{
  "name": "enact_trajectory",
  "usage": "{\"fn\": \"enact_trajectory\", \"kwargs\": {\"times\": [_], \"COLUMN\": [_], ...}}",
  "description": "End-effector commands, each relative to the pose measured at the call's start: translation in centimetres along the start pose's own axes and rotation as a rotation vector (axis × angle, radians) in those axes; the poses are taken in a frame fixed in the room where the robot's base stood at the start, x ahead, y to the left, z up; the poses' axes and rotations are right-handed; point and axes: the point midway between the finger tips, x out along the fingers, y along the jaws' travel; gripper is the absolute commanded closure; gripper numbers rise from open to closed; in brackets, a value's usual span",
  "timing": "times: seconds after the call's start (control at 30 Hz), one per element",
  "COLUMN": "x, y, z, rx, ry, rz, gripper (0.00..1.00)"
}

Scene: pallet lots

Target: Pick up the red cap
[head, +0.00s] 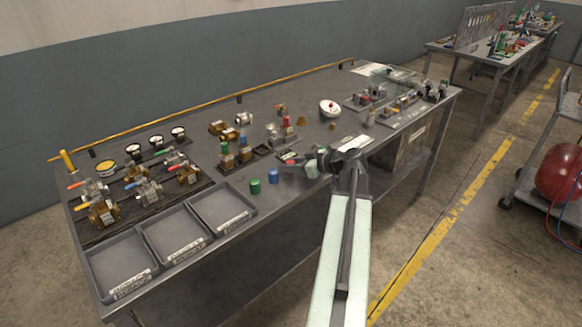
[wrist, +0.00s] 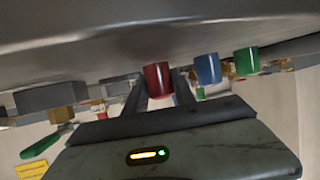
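The red cap (wrist: 157,80) stands on the table in the wrist view, which shows the scene upside down. My gripper (wrist: 160,88) is open, with its two dark fingers on either side of the cap; whether either finger touches it I cannot tell. In the head view my gripper (head: 300,165) is low over the table's front edge, and the red cap is small and mostly hidden there. A blue cap (wrist: 207,68) and a green cap (wrist: 246,61) stand in a row beside the red one. The blue cap (head: 272,176) and green cap (head: 255,187) also show in the head view.
Grey trays (head: 222,206) lie at the front left of the table (head: 295,208). Valves and gauges (head: 133,150) stand behind them.

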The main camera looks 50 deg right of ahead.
Motion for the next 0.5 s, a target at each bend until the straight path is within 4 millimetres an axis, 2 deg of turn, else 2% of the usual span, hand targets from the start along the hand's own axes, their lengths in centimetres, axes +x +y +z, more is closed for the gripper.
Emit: {"fn": "enact_trajectory", "kwargs": {"times": [0.03, 0.07, 0.1, 0.37, 0.5], "x": [-0.02, -0.02, -0.03, -0.10, -0.48], "y": [0.00, 0.00, 0.00, 0.02, 0.03], "z": [0.00, 0.00, 0.00, -0.12, -0.99], "rx": [0.000, 0.000, 0.000, 0.000, 0.000], "ry": [0.000, 0.000, 0.000, 0.000, 0.000], "rz": [0.000, 0.000, 0.000, 0.000, 0.000], "gripper": [0.90, 0.98, 1.00, 1.00, 1.00]}}
